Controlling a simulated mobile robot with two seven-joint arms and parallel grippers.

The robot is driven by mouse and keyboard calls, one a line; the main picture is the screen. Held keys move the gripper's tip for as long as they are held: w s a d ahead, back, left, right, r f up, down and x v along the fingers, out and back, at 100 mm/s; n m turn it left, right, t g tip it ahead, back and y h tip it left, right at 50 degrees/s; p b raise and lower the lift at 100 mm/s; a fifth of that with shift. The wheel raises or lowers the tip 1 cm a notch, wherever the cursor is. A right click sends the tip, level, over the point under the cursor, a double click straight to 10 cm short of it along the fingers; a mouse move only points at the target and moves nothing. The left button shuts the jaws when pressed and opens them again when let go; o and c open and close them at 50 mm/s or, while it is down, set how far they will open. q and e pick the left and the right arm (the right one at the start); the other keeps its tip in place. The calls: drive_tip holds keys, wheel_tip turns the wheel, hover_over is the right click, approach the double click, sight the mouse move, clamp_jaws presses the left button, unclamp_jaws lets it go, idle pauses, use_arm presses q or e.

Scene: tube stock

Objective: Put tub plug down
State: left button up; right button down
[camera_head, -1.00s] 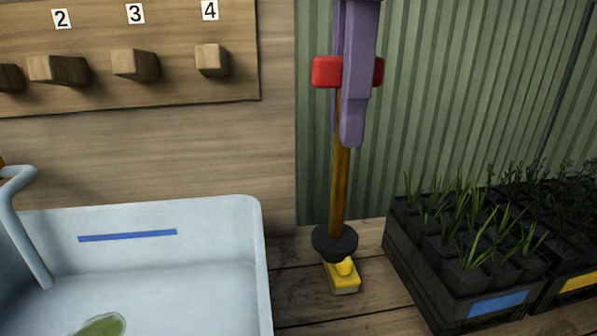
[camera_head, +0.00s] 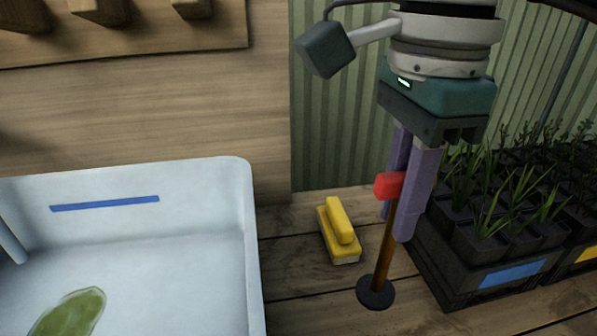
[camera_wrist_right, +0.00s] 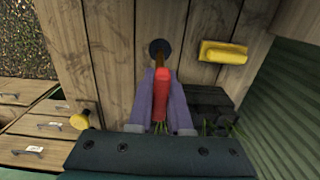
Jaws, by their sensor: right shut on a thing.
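The tub plug is a brown rod with a red grip (camera_head: 388,186) and a round black disc (camera_head: 376,292) at its lower end. My right gripper (camera_head: 397,225) is shut on the red grip from above, and the rod hangs slightly tilted. The disc is over the bare bench between the yellow brush and the seedling tray; I cannot tell whether it touches the wood. In the right wrist view the red grip (camera_wrist_right: 161,95) sits between the purple fingers (camera_wrist_right: 161,78), with the black disc (camera_wrist_right: 159,48) beyond. My left gripper is not in view.
A yellow brush (camera_head: 341,236) lies on the bench (camera_head: 310,285), left of the plug. A pale tub (camera_head: 252,235) with a blue strip holds a green patch. A black seedling tray (camera_head: 450,285) stands close on the right. Bare planks lie in front.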

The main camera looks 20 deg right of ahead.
hover_over(377, 287)
drive_tip(key=shift+w+d+f, duration=0.15)
drive_tip(key=shift+f, duration=1.2)
drive_tip(key=shift+w+d+f, duration=0.15)
drive_tip(key=shift+f, duration=1.2)
drive_tip(key=shift+f+b, duration=0.25)
drive_tip(key=shift+b, duration=0.15)
drive_tip(key=c, duration=0.8)
unclamp_jaws()
drive_tip(key=shift+r, duration=0.1)
drive_tip(key=shift+c, duration=0.2)
wheel_tip(377, 287, up, 12)
drive_tip(key=shift+r+p, duration=0.2)
drive_tip(key=shift+p, duration=0.1)
